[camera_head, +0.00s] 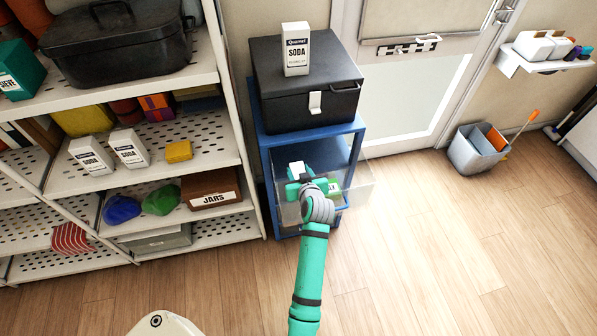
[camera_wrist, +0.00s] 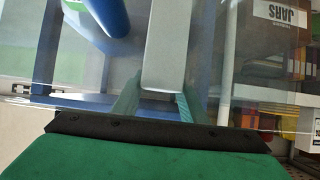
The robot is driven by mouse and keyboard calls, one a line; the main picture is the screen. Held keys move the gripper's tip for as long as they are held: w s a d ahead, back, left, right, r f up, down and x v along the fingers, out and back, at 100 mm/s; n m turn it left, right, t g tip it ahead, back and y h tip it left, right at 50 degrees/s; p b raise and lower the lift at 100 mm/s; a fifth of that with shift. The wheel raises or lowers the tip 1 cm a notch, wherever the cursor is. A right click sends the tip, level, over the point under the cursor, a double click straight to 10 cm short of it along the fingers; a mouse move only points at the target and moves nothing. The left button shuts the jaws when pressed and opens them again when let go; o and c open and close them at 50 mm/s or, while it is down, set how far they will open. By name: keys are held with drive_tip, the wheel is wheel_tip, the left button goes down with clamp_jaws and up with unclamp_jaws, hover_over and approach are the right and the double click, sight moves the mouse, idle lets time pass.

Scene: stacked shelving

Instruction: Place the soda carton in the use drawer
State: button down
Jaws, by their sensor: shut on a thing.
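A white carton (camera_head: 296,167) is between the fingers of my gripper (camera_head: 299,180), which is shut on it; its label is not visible. In the wrist view the carton shows as a pale grey block (camera_wrist: 166,50) between the green fingers. My gripper is at the clear drawer (camera_head: 362,180) pulled out of the blue cabinet (camera_head: 269,165), with the carton over or inside it; I cannot tell how deep. Other soda cartons stand on the black box (camera_head: 296,58) and on the shelf (camera_head: 90,155) (camera_head: 129,148). No drawer label is readable.
A blue rounded thing (camera_wrist: 100,15) shows in the wrist view. White shelving (camera_head: 235,130) stands close on the left, with a JARS box (camera_head: 209,188).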

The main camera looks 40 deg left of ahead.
drive_tip(key=shift+f, duration=0.1)
drive_tip(key=c, duration=1.1)
unclamp_jaws()
drive_tip(key=shift+s+d, duration=0.1)
drive_tip(key=v, duration=1.2)
